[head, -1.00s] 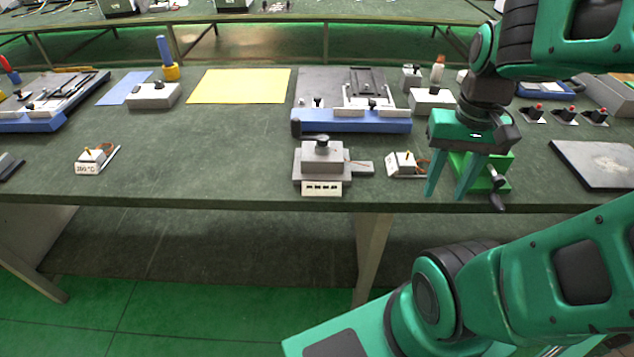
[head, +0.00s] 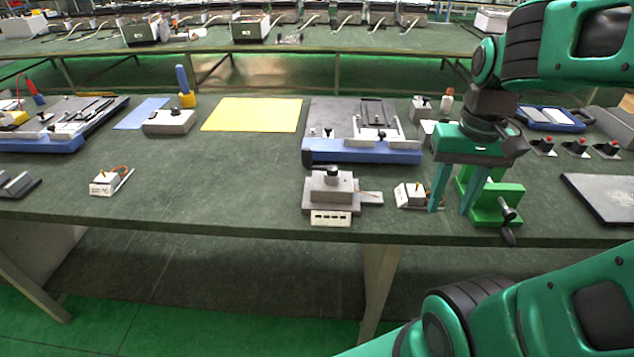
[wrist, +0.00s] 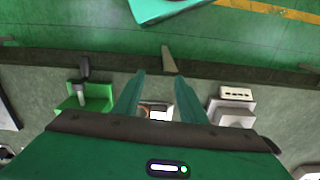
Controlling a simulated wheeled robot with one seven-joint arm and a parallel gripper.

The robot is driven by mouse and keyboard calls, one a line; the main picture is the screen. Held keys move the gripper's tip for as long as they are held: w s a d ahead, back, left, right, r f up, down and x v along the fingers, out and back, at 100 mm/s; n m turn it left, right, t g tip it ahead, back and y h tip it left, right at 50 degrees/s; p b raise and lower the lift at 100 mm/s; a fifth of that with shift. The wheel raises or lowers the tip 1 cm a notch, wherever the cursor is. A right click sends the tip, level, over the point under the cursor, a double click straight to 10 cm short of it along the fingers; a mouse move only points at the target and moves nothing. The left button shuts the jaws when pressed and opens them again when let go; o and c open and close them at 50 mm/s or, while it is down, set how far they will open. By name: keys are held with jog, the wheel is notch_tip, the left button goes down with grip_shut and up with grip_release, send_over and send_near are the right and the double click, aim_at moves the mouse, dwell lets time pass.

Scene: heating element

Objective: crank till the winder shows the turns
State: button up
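The winder (head: 331,193) is a grey stepped block with a dark knob on top and a crank handle (head: 308,160) at its upper left. Its white counter strip (head: 331,218) faces the table's front edge; the digits are too small to read. In the wrist view the winder (wrist: 232,112) stands to the right of my fingers. My gripper (head: 451,211) points down, open and empty, right of the winder and apart from it. A small white block with a brass pin (head: 409,195) sits between them, and in the wrist view it shows between my fingers (wrist: 157,112).
A green vise (head: 497,203) stands close to the right of my fingers. A blue-based fixture (head: 362,152) lies behind the winder. A dark plate (head: 606,197) lies at the right.

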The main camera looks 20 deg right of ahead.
jog(key=w+a+r+n, duration=0.2)
jog(key=w+a+r, duration=0.1)
jog(key=w, duration=0.4)
jog(key=w+a+r+n, duration=0.2)
jog(key=w+a+r, duration=0.15)
jog(key=w, duration=0.35)
jog(key=n, duration=0.3)
send_near(306, 153)
jog(key=shift+w+d+f, duration=0.1)
jog(key=shift+w+d, duration=0.3)
jog(key=shift+w, duration=0.1)
jog(key=shift+w+a, duration=0.1)
jog(key=shift+a, duration=0.15)
notch_tip(306, 153, down, 11)
jog(key=shift+r, duration=0.15)
grip_shut()
